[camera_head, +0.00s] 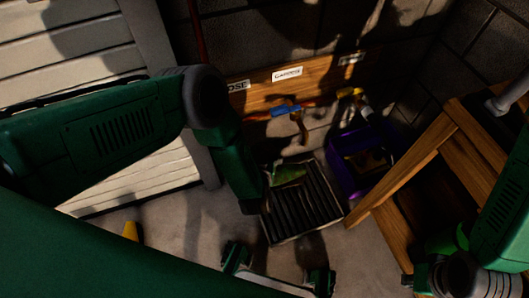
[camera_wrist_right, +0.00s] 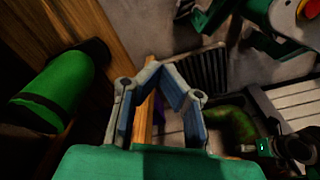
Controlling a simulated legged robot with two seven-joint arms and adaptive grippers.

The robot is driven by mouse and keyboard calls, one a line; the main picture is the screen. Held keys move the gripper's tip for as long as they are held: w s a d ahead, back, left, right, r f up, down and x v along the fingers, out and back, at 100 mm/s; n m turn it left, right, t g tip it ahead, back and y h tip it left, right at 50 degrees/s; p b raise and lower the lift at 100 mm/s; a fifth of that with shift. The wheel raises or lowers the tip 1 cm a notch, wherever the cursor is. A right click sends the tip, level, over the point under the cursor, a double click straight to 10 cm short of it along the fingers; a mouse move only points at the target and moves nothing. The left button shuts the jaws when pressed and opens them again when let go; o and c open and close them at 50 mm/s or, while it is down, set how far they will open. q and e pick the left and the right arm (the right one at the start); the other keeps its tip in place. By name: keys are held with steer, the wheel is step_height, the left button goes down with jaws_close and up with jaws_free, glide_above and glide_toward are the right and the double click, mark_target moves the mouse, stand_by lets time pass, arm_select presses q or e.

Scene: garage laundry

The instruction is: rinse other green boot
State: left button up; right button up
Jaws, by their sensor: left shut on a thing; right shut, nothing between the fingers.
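A mottled green boot (camera_head: 288,173) shows over the back of the dark slatted grate (camera_head: 305,205). It also shows in the right wrist view (camera_wrist_right: 235,125). My left gripper (camera_wrist_right: 258,148) is shut at one end of this boot; in the head view my left forearm hides most of it. A cleaner bright green boot-like cylinder (camera_wrist_right: 62,88) is by the wooden bench, left of my right gripper. It shows as a green patch in the head view (camera_head: 440,243). My right gripper (camera_wrist_right: 160,90) is shut and empty, above the bench's edge.
A purple crate (camera_head: 345,180) stands right of the grate, beside the wooden bench (camera_head: 405,165). A blue and orange nozzle (camera_head: 285,110) is at the labelled wooden board (camera_head: 310,78). Deep shadow hides the bench's inside.

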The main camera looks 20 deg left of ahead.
steer(key=o, duration=1.5)
steer(key=shift+w+a+f+n+t+y, duration=0.15)
steer(key=shift+w+a+f, duration=0.1)
steer(key=shift+w+a, duration=0.3)
steer(key=shift+w+a+f+n+t+y, duration=0.15)
steer(key=shift+w+a+f, duration=0.15)
steer(key=shift+a, duration=0.3)
steer(key=shift+o, duration=0.2)
steer(key=n+t+y, duration=0.6)
steer(key=t+y, duration=0.1)
steer(key=t, duration=0.3)
glide_toward(281, 110)
steer(key=x, duration=1)
steer(key=shift+w+a+f, duration=0.1)
steer(key=shift+w+a, duration=0.1)
steer(key=shift+a, duration=0.05)
jaws_close()
